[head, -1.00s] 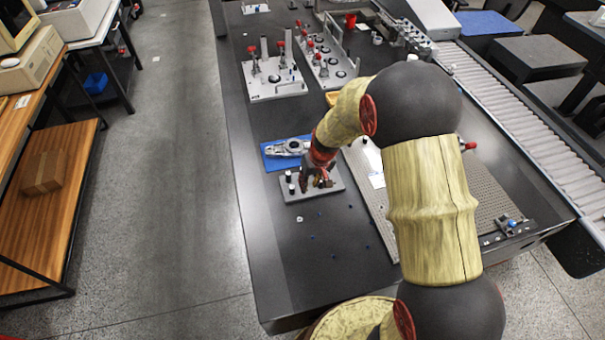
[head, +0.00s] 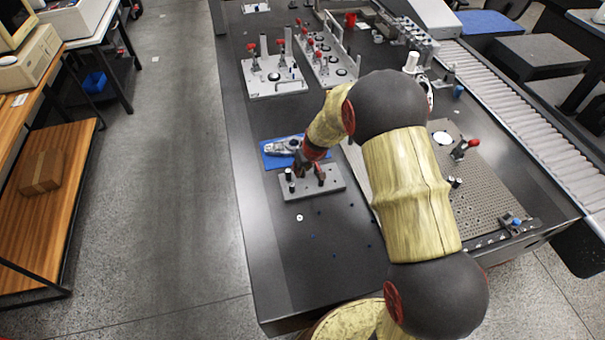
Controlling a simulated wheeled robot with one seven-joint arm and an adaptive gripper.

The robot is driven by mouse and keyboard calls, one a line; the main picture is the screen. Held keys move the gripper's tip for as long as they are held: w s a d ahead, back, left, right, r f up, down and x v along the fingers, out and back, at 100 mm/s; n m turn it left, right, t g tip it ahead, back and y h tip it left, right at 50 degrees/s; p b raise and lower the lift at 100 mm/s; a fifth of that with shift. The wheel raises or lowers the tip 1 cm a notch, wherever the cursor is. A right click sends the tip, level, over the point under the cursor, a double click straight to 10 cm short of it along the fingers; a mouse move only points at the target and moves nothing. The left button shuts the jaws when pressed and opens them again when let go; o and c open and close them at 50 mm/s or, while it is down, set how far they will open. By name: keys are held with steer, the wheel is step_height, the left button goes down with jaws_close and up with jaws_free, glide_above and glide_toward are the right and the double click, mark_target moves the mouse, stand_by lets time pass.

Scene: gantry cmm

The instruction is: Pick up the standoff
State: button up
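A grey plate (head: 334,187) lies on the dark table. Small dark upright posts with pale tops stand at its left end, one at the back (head: 288,174) and one at the front (head: 292,187). I cannot tell which small piece is the standoff. My gripper (head: 309,175) points down over the middle of the plate, just right of these posts. Its fingers are small and dark here, and they and my arm hide part of the plate. I cannot tell whether they are open or hold anything.
A blue mat (head: 271,160) with a grey metal part (head: 284,147) lies right behind the plate. A fixture plate with red-handled clamps (head: 262,88) stands farther back. A perforated plate (head: 470,200) is at the right. Small bits and a white ring (head: 299,218) lie in front.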

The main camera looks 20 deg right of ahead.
steer(key=shift+f, duration=0.1)
steer(key=shift+c, duration=1.2)
steer(key=c, duration=0.4)
steer(key=shift+w, duration=0.1)
jaws_close()
